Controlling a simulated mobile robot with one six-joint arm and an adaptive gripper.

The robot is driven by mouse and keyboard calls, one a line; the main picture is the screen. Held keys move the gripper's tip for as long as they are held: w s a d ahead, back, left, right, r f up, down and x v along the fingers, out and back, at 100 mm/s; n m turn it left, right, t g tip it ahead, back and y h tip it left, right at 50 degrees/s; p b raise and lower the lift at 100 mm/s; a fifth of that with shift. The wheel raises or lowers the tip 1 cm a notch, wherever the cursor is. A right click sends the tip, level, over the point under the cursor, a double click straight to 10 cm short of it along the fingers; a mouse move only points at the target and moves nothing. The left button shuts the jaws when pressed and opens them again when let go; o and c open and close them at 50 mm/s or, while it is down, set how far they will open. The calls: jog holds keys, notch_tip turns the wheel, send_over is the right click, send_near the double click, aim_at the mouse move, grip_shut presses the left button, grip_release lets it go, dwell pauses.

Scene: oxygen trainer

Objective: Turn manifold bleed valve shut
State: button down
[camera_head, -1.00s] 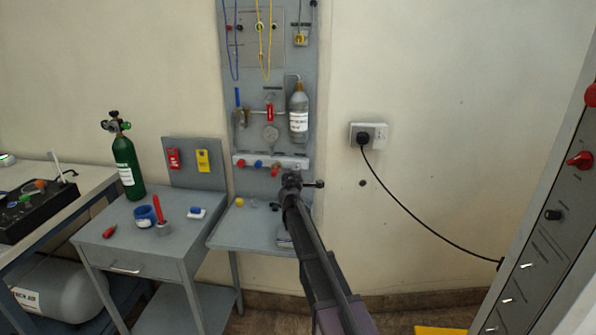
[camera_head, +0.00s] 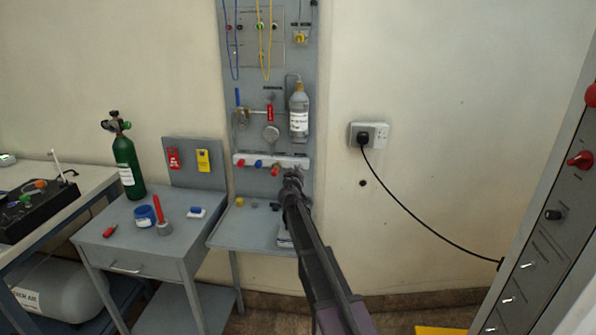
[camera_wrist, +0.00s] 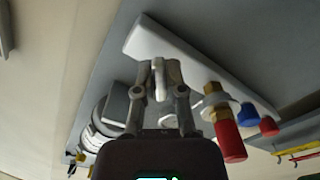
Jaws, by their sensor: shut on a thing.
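The manifold (camera_head: 290,161) is a pale bar low on the grey wall panel; it runs diagonally in the wrist view (camera_wrist: 185,55). My gripper (camera_head: 293,176) is at its right end. In the wrist view my gripper (camera_wrist: 160,75) has its two fingers closed on either side of a small pale grey lever, the bleed valve handle (camera_wrist: 159,68), right at the bar. The fingers hide part of the handle, and in the head view my gripper covers it. The handle's exact angle is hard to tell.
Beside the handle on the manifold are a brass-and-red fitting (camera_wrist: 228,135), a blue knob (camera_wrist: 249,114) and a red knob (camera_wrist: 269,126). A grey bottle (camera_head: 299,115) hangs above. A shelf (camera_head: 235,238) is below; open wall lies to the right.

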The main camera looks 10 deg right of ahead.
jog(key=m, duration=0.3)
jog(key=shift+m, duration=0.3)
jog(key=shift+a+m, duration=0.1)
jog(key=shift+m, duration=1.8)
jog(key=c, duration=0.7)
grip_release()
jog(key=v, duration=1.2)
